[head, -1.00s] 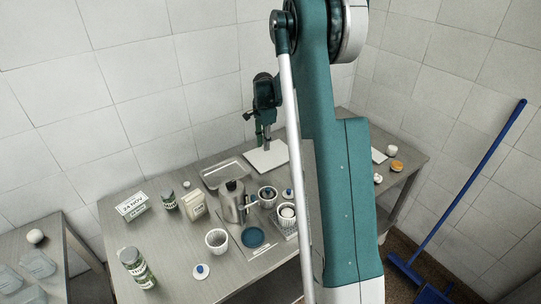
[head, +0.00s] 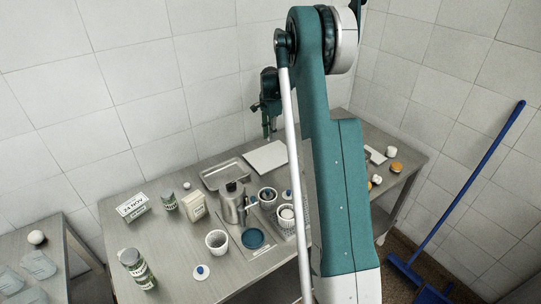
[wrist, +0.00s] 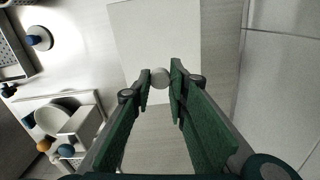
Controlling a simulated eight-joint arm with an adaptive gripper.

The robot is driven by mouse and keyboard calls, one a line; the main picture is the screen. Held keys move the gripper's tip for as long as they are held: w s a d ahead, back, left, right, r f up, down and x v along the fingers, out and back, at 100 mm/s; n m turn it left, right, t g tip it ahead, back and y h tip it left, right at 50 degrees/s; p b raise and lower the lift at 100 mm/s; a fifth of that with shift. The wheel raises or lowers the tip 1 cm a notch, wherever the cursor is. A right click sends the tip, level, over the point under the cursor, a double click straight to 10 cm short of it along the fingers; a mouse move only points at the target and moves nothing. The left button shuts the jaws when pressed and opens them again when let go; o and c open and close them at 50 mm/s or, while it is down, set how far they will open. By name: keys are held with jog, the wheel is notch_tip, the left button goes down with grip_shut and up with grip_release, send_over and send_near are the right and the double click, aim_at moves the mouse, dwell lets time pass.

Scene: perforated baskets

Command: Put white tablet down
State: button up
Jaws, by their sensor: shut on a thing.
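My gripper (wrist: 160,82) has its green fingers closed around a small round white tablet (wrist: 160,77) at their tips. In the wrist view, the tablet shows against a flat white board (wrist: 150,30) beyond it. In the head view, my gripper (head: 268,136) points down over the back of the table, just behind the white board (head: 266,158). The tablet is too small to make out there. I cannot tell how high it is above the surface.
A metal tray (head: 222,173) lies left of the board. A metal pot (head: 232,205), perforated baskets (head: 287,220), a white cup (head: 217,242) and a blue-centred dish (head: 254,239) stand nearer. An orange-topped item (head: 396,167) is at the right. The wall is close behind.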

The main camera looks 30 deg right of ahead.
send_over(271, 156)
jog(key=shift+w+f, duration=0.2)
jog(key=shift+f, duration=2.8)
jog(key=shift+f, duration=1.85)
jog(key=shift+f, duration=0.15)
jog(key=o, duration=0.7)
notch_tip(271, 156, up, 12)
jog(key=shift+r, duration=0.15)
